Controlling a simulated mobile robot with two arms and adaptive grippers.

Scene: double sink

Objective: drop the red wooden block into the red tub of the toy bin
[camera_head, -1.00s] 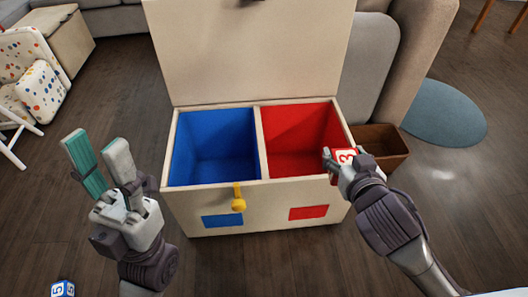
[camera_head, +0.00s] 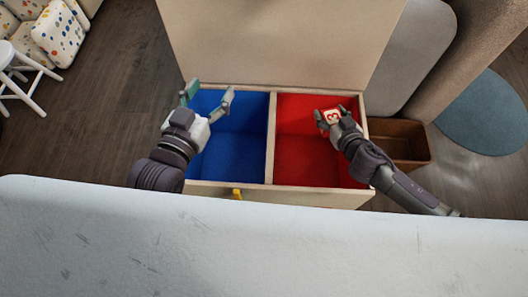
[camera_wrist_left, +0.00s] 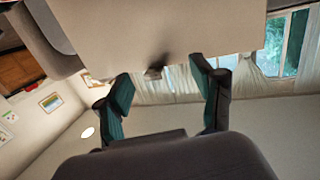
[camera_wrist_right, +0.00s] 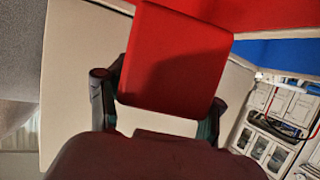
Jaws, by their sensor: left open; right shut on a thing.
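The toy bin stands open in the head view, with a blue tub (camera_head: 232,150) on the left and a red tub (camera_head: 312,165) on the right. My right gripper (camera_head: 333,113) is shut on the red wooden block (camera_head: 331,117), which shows a white face with a red 3. The block appears over the red tub in the head view. It fills the middle of the right wrist view (camera_wrist_right: 175,60) between the fingers. My left gripper (camera_head: 207,97) is open and empty, over the left side of the blue tub.
The bin's raised lid (camera_head: 280,45) stands behind the tubs. A brown wooden box (camera_head: 400,142) is on the floor to the right. A white stool (camera_head: 30,75) and a dotted cushioned chair (camera_head: 58,35) are at the left. A pale surface covers the bottom of the head view.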

